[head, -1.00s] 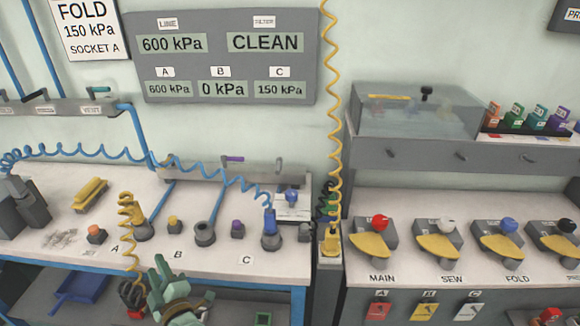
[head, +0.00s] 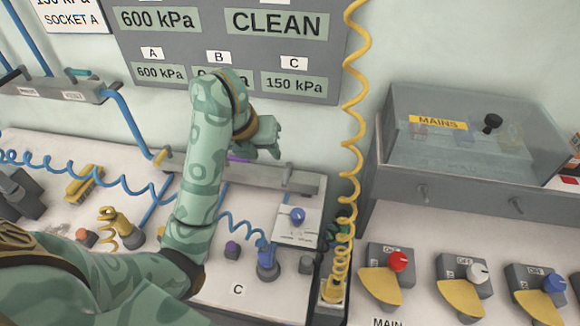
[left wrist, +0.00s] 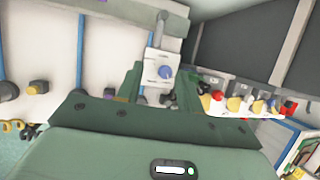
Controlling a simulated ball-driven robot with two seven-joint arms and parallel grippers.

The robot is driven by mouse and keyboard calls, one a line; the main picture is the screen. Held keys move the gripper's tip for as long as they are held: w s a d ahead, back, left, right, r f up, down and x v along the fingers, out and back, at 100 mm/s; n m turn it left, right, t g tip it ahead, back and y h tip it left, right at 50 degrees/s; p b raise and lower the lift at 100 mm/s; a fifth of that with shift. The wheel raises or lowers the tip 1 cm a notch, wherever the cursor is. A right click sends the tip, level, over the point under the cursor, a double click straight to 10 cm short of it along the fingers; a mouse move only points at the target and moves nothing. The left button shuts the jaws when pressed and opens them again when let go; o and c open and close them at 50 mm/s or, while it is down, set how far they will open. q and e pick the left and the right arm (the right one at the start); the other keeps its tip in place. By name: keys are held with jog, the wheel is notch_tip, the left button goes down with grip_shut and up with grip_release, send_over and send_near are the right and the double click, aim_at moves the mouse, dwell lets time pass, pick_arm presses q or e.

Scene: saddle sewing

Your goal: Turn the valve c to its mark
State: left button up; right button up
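A grey rail (head: 240,178) on the back of the bench carries several valve levers. The grey lever (head: 288,173) at its right end, on the C side, stands upright; in the left wrist view it shows at top centre (left wrist: 161,24). I cannot read its mark. My right gripper is out of view.
A purple lever (head: 238,158) is partly hidden by my left arm. A coiled yellow hose (head: 357,110) hangs right of the rail. A blue connector (head: 267,264) stands at the C label. The gauge panel (head: 335,60) reads 150 kPa for C.

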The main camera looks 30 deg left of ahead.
aim_at(284, 180)
pick_arm(q)
jog(key=b+x, duration=0.3)
jog(key=x, duration=0.2)
jog(key=b+x, duration=0.3)
jog(key=x, duration=0.1)
jog(key=b+x, duration=0.3)
jog(key=x, duration=0.2)
jog(key=shift+s+f, duration=0.15)
jog(key=shift+f, duration=0.35)
jog(key=shift+w+f+b, duration=0.3)
jog(key=shift+f+b, duration=0.1)
jog(key=shift+f, duration=0.05)
grip_shut()
